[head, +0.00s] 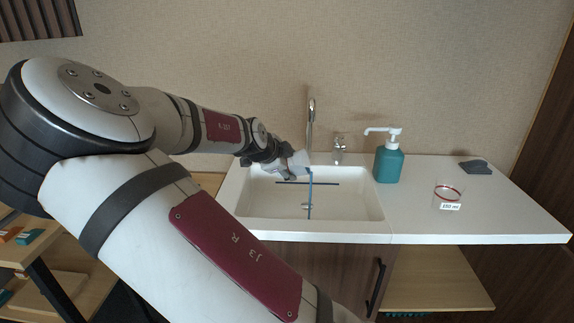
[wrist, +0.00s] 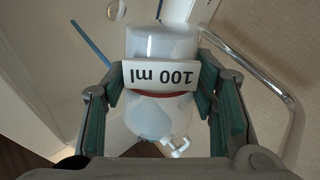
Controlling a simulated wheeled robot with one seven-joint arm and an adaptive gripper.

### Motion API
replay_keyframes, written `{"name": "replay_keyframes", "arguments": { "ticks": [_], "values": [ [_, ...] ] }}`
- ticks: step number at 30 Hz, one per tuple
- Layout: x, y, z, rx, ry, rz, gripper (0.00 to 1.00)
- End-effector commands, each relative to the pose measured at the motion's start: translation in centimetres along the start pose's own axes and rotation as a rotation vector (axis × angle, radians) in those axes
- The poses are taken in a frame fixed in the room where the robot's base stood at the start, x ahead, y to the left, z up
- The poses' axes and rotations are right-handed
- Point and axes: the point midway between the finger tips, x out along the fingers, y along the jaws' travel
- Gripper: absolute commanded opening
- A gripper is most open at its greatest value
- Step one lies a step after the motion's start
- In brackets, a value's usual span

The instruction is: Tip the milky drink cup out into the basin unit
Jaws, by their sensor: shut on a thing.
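My gripper (head: 284,163) is shut on the milky drink cup (head: 299,160), above the back part of the white basin unit (head: 377,224). In the head view the cup looks tilted, but its mouth and contents are not clear. In the wrist view the gripper (wrist: 161,82) has a finger on each side of the whitish, translucent cup (wrist: 160,42). Its white label reads "100 ml" upside down, with a red band beside it. I cannot tell how much drink is inside.
A curved faucet (head: 311,112) and a small tap (head: 339,150) stand behind the basin. A teal soap bottle (head: 389,164), a clear red-rimmed cup (head: 448,195) and a dark cloth (head: 475,167) are on the right counter.

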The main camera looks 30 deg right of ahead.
Motion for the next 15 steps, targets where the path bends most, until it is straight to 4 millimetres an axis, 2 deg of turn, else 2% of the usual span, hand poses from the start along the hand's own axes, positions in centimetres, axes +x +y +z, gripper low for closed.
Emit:
{"name": "replay_keyframes", "arguments": {
  "ticks": [15],
  "values": [
    [0.26, 0.27, -0.11, 0.066, -0.065, -0.001, 0.0]
  ]
}}
